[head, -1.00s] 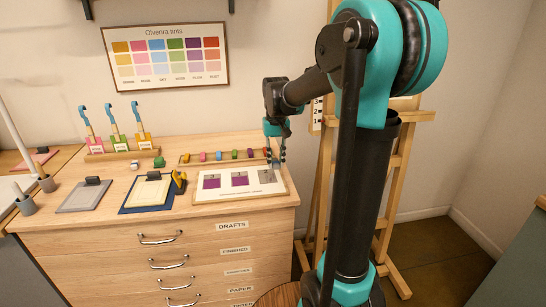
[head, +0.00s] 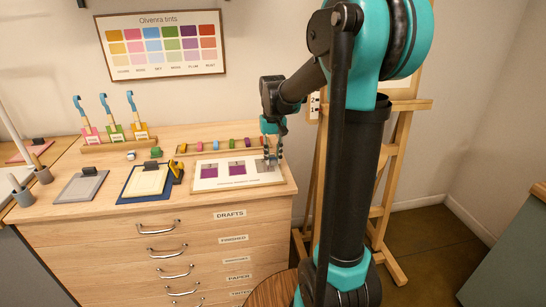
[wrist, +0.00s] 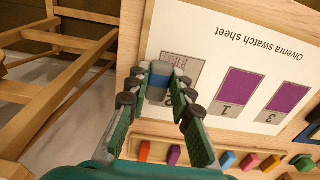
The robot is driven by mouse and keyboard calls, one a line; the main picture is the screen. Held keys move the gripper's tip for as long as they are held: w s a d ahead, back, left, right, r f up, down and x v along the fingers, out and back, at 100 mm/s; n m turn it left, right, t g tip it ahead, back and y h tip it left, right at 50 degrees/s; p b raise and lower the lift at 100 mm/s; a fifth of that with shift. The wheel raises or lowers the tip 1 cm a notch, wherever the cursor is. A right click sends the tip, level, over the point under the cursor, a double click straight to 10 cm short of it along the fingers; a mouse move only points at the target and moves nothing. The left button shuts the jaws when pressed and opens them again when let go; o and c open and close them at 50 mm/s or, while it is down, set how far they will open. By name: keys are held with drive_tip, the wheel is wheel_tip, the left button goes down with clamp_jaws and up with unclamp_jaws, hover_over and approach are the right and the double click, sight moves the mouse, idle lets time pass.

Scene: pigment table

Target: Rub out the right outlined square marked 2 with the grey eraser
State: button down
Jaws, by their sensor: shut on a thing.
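My gripper (wrist: 160,95) is shut on the grey eraser (wrist: 160,76), a small grey block with a blue band. In the head view my gripper (head: 271,155) is over the right part of the swatch sheet (head: 212,184). The right outlined square marked 2 (wrist: 180,66) holds grey scribbled marks and shows at the left in the wrist view, where the sheet is upside down. The eraser overlaps its edge and partly hides it and its numeral. I cannot tell whether the eraser touches the paper. The square also shows in the head view (head: 264,166).
Purple squares marked 1 (wrist: 238,92) and 3 (wrist: 286,99) lie beside it on the sheet. A row of coloured blocks (head: 217,146) stands behind the board. A cream pad on a blue board (head: 130,195) lies to the left. An easel (head: 385,190) stands to the right.

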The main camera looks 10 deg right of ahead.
sight(263, 169)
drive_tip(key=shift+f, duration=0.9)
drive_tip(key=shift+a, duration=0.1)
drive_tip(key=shift+a+r, duration=0.1)
drive_tip(key=shift+a, duration=1.55)
drive_tip(key=shift+d+f, duration=0.2)
drive_tip(key=shift+d, duration=1.65)
drive_tip(key=shift+a, duration=0.1)
